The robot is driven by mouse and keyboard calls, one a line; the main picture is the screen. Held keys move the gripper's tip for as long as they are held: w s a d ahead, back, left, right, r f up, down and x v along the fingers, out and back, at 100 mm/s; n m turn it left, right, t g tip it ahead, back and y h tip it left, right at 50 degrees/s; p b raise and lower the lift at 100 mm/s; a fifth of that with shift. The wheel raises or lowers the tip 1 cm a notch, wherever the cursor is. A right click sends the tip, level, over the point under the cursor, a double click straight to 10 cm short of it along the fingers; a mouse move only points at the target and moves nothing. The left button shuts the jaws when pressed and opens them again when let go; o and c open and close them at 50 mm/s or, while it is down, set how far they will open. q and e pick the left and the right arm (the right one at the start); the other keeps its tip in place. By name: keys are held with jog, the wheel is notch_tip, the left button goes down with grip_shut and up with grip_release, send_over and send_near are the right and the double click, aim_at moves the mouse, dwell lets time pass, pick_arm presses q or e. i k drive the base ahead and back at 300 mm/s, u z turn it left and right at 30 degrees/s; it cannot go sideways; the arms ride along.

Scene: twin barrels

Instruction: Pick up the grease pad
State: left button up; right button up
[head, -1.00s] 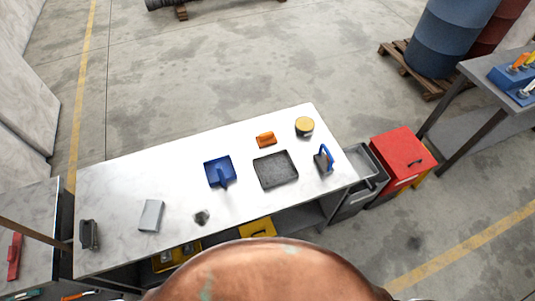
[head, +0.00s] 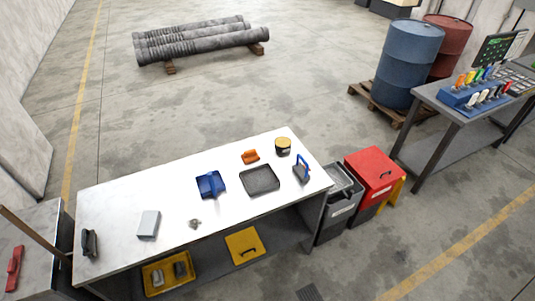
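A white-topped workbench (head: 120,207) stands in the lower left of the head view with several small things on it. I cannot tell for sure which one is the grease pad. A dark grey, flat square tray or pad (head: 260,181) lies right of the middle. A light grey block (head: 148,224) lies near the left end. A blue scoop-like tool (head: 210,184) lies between them. Neither of my grippers shows in this view.
The bench also bears an orange brush-like thing (head: 250,157), a yellow-lidded tin (head: 283,147), a blue-handled tool (head: 301,170), a small grey lump (head: 195,223) and a dark tool (head: 90,243). A red bin (head: 374,174) stands right of the bench.

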aim_at(250, 155)
jog(key=z, duration=0.6)
jog(key=i, duration=0.7)
jog(key=z, duration=0.45)
jog(key=i, duration=0.8)
jog(key=u, duration=0.2)
